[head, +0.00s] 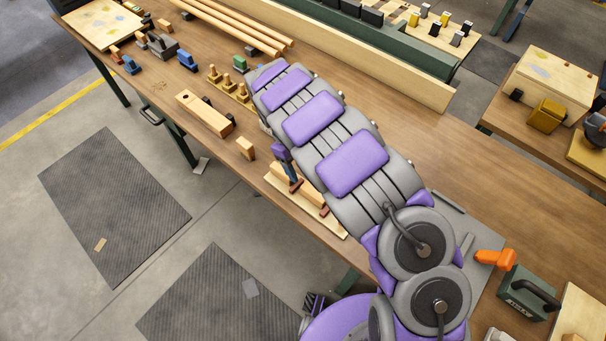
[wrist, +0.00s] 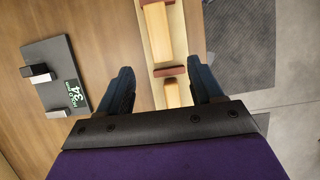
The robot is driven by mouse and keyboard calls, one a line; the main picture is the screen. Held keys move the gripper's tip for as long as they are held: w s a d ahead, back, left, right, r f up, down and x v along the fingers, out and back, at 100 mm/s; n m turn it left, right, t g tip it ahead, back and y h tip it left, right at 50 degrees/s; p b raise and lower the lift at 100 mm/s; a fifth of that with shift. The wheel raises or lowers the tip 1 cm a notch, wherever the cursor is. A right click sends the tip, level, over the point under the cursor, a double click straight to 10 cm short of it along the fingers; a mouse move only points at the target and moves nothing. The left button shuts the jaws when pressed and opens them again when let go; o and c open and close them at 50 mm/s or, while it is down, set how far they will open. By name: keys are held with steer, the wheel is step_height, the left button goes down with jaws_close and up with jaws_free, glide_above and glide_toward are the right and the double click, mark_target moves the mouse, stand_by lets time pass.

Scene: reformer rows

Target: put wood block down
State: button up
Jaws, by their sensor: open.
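My gripper (wrist: 163,78) is open in the wrist view, its two dark fingers apart on either side of a narrow pale board (wrist: 193,35). A wood block (wrist: 156,32) lies lengthwise on that board, with a red-brown crosspiece (wrist: 168,72) near its lower end. Another wood piece (wrist: 172,96) shows below the crosspiece, between the fingers; I cannot tell whether it is the same block. Neither finger visibly grips anything. In the head view the board (head: 330,227) lies at the bench's near edge, partly hidden by my arm, with my gripper (head: 291,173) over it.
A small wood block (head: 246,149) and a longer block with a hole (head: 205,114) lie left on the bench. A dark plate with a green label (wrist: 73,92) lies left in the wrist view. An orange-handled tool (head: 492,259) and green box (head: 527,293) are right.

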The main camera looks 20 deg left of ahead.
steer(key=shift+w+a+r, duration=0.1)
steer(key=shift+a+r, duration=0.4)
steer(key=shift+r, duration=0.1)
steer(key=d+r+m, duration=0.6)
steer(key=d+r, duration=0.8)
steer(key=d, duration=0.5)
steer(key=s+d+r+m+y, duration=0.1)
steer(key=s+d+r+m, duration=0.3)
steer(key=s+d+r, duration=0.35)
steer(key=s+d+m+y, duration=0.1)
steer(key=s+d, duration=0.1)
steer(key=s, duration=0.8)
steer(key=s+d+m+y, duration=0.2)
steer(key=s, duration=0.9)
steer(key=shift+d, duration=0.35)
